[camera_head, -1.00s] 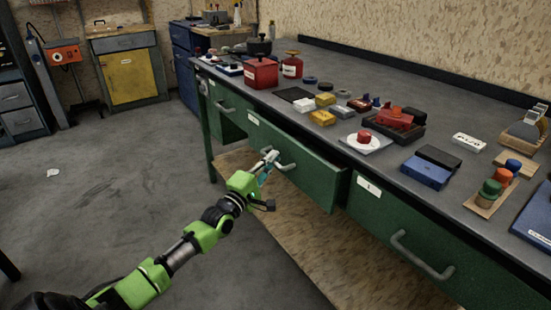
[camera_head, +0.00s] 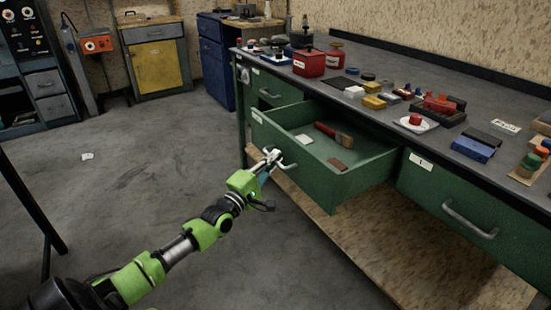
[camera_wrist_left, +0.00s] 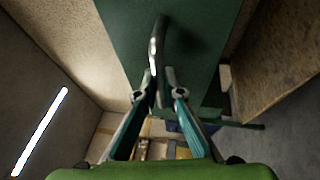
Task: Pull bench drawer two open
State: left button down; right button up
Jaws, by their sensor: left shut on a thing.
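The green bench drawer (camera_head: 345,185) stands well out from the bench in the head view, its inside showing. Its front carries a grey bar handle (camera_head: 288,164). My left gripper (camera_head: 272,157) is shut on this handle at its left part. In the left wrist view, the handle (camera_wrist_left: 158,40) runs between the two fingers of my left gripper (camera_wrist_left: 161,84), in front of the green drawer front (camera_wrist_left: 195,45). A brush with a red handle (camera_head: 336,133) and small flat pieces lie in the drawer. The drawer's number label is too small to read. My right gripper is not in view.
The bench top (camera_head: 380,133) holds red tins (camera_head: 309,63), a blue box (camera_head: 473,149) and several small blocks. A closed drawer labelled 1 (camera_head: 470,210) is at right. A wooden lower shelf (camera_head: 400,250) lies below. The floor (camera_head: 130,160) at left is mostly clear.

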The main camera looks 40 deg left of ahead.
pick_arm(q)
jog(key=shift+s, duration=0.2)
jog(key=c, duration=2.1)
grip_release()
jog(key=shift+c, duration=0.2)
jog(key=s+f, duration=0.2)
jog(key=s, duration=0.9)
jog(key=shift+s, duration=0.35)
jog(key=shift+f, duration=0.2)
